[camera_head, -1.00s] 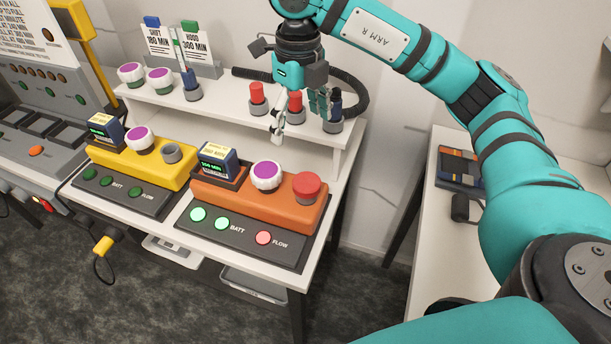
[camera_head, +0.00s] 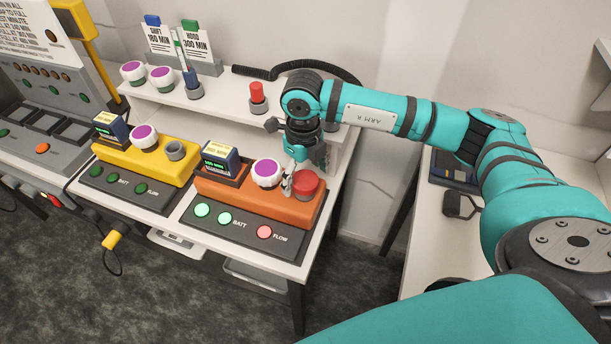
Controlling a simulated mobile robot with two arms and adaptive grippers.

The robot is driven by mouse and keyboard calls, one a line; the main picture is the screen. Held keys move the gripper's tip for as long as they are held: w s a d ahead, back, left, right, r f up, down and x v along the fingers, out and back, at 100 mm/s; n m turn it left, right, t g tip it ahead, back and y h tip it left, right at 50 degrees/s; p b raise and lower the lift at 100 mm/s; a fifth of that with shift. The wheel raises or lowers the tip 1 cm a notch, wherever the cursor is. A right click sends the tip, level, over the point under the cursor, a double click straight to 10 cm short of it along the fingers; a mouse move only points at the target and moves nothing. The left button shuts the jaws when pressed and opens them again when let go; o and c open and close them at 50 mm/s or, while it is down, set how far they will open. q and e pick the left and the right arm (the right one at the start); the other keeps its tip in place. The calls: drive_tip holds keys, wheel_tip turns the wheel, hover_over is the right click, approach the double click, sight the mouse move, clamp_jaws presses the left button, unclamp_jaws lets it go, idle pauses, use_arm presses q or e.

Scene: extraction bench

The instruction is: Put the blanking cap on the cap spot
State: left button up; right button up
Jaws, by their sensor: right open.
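A wide red cap, which looks like the blanking cap (camera_head: 307,183), sits on the right end of the orange unit (camera_head: 235,193), beside a white canister with a purple top (camera_head: 267,173). My right gripper (camera_head: 290,186) points down at the cap's left side, between cap and canister. It is open with nothing visible in it; I cannot tell whether a finger touches the cap. I cannot pick out a marked cap spot in this view. My left gripper is not in view.
The yellow unit (camera_head: 120,155) has an open grey port (camera_head: 175,151). The rear shelf (camera_head: 222,104) holds canisters (camera_head: 132,71), a blue-topped tool (camera_head: 192,84) and a red plug (camera_head: 257,95); my arm covers its right part. A side table (camera_head: 420,225) stands at the right.

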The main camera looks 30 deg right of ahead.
drive_tip(key=shift+a+f, duration=0.1)
drive_tip(key=shift+f, duration=0.15)
drive_tip(key=c, duration=1.4)
drive_tip(key=shift+o, duration=0.2)
drive_tip(key=shift+r, duration=0.2)
